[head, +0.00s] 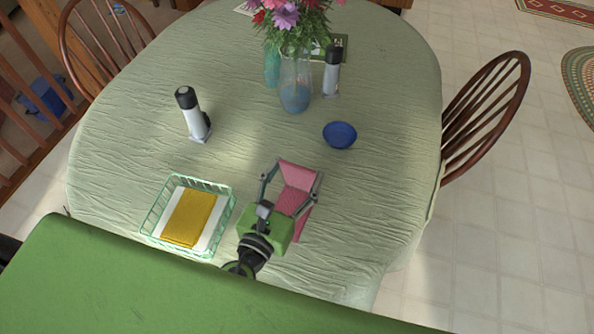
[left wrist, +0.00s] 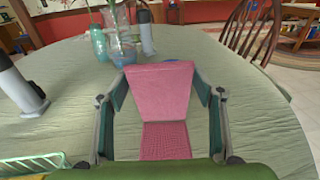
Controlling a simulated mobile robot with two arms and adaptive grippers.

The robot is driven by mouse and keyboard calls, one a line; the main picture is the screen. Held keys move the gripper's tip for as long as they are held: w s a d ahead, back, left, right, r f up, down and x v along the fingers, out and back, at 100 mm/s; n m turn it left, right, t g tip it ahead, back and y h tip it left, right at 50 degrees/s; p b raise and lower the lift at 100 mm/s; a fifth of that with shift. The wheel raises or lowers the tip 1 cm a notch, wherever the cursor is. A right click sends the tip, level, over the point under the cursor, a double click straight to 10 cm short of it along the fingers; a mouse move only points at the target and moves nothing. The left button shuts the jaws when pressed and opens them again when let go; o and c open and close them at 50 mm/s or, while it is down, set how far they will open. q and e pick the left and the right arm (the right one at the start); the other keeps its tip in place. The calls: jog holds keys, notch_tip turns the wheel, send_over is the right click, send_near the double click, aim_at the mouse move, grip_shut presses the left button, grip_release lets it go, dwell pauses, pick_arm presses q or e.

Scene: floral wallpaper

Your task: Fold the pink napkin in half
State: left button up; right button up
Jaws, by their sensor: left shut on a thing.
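The pink napkin (head: 298,177) is at the front of the table, right of the wire basket. It also shows in the left wrist view (left wrist: 160,92), with a smoother, lighter upper panel and a darker, textured lower panel meeting at a crease. My left gripper (head: 295,172) has its fingers on either side of the napkin, wide apart, and is shut on it. In the left wrist view the gripper (left wrist: 161,88) spans the napkin's upper panel. My green gripper body hides part of the napkin's near end. My right gripper is not in view.
A green wire basket (head: 153,219) with a yellow folded cloth (head: 190,217) stands left of my gripper. A blue bowl (head: 340,135), two white-and-black dispensers (head: 193,117) (head: 332,72) and a flower vase (head: 296,88) stand farther back. The tablecloth right of the napkin is clear.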

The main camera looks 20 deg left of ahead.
pick_arm(q)
jog(key=s, duration=0.1)
jog(key=s+f, duration=0.1)
jog(key=s, duration=0.1)
jog(key=shift+a+f, duration=0.15)
jog(key=shift+f, duration=0.15)
jog(key=shift+s+a+f, duration=0.1)
jog(key=shift+s+f, duration=0.25)
jog(key=shift+s, duration=0.15)
jog(key=o, duration=0.7)
jog(key=shift+o, duration=0.2)
jog(key=shift+w, duration=0.1)
jog(key=s+a+r, duration=0.1)
jog(key=s, duration=1.1)
jog(key=shift+a, duration=0.3)
